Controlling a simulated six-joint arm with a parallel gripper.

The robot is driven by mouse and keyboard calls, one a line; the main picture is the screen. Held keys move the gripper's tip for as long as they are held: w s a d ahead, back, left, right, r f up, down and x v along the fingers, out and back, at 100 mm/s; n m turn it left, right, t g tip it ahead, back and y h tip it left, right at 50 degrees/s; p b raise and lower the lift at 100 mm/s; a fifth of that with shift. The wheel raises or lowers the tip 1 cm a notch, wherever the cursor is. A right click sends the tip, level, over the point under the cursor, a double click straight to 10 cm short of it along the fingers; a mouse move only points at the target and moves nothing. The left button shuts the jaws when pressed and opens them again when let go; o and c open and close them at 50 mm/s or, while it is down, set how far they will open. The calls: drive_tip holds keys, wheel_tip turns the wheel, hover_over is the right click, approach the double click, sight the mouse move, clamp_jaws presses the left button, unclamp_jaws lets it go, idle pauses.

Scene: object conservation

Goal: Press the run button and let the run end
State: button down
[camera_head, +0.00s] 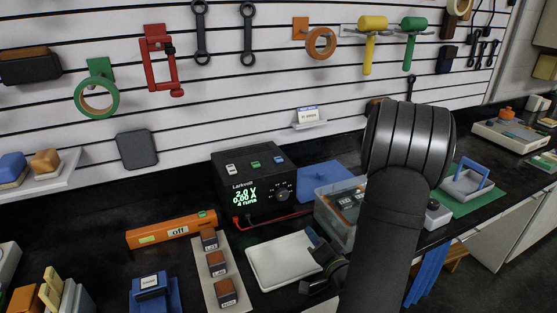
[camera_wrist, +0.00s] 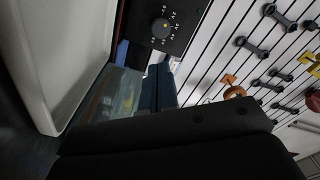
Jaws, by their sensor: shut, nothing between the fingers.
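The black power supply (camera_head: 250,180) stands at the back of the bench. Its top carries a white button (camera_head: 231,169), a green button (camera_head: 255,164) and a blue button (camera_head: 278,160); their labels are too small to read. Its green display (camera_head: 245,199) shows 2.0 V, 0.00 A and a line starting with 4. Its dial (camera_head: 282,195) also shows in the wrist view (camera_wrist: 161,28). My gripper (camera_head: 317,244) is shut and empty, over the right side of the white tray (camera_head: 275,262), in front and right of the supply, touching no button.
An orange meter (camera_head: 172,230) reading "off" lies left of the supply. Labelled blocks (camera_head: 217,263) sit on a pale strip in front. A clear bin (camera_head: 330,215) stands right of the supply, partly behind my arm. A blue holder (camera_head: 153,290) stands front left.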

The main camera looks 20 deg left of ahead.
drive_tip(key=shift+m+g+h, duration=0.3)
drive_tip(key=shift+g+h, duration=0.1)
drive_tip(key=shift+h, duration=0.4)
drive_tip(key=w+a, duration=0.2)
drive_tip(key=w+a+r, duration=0.1)
drive_tip(key=a, duration=0.1)
drive_tip(key=shift+w+a, duration=0.15)
drive_tip(key=shift+w, duration=0.2)
drive_tip(key=a+r+m+g+h, duration=0.3)
drive_tip(key=a+r+m+h, duration=0.2)
drive_tip(key=a+r, duration=0.9)
wheel_tip(320, 180, up, 7)
drive_tip(key=n+g+y, duration=0.1)
drive_tip(key=n+g, duration=0.2)
drive_tip(key=n, duration=0.6)
hover_over(280, 160)
drive_tip(key=shift+s, duration=0.1)
drive_tip(key=shift+f, duration=0.1)
drive_tip(key=shift+f, duration=4.4)
drive_tip(key=shift+f, duration=0.1)
drive_tip(key=shift+f, duration=0.3)
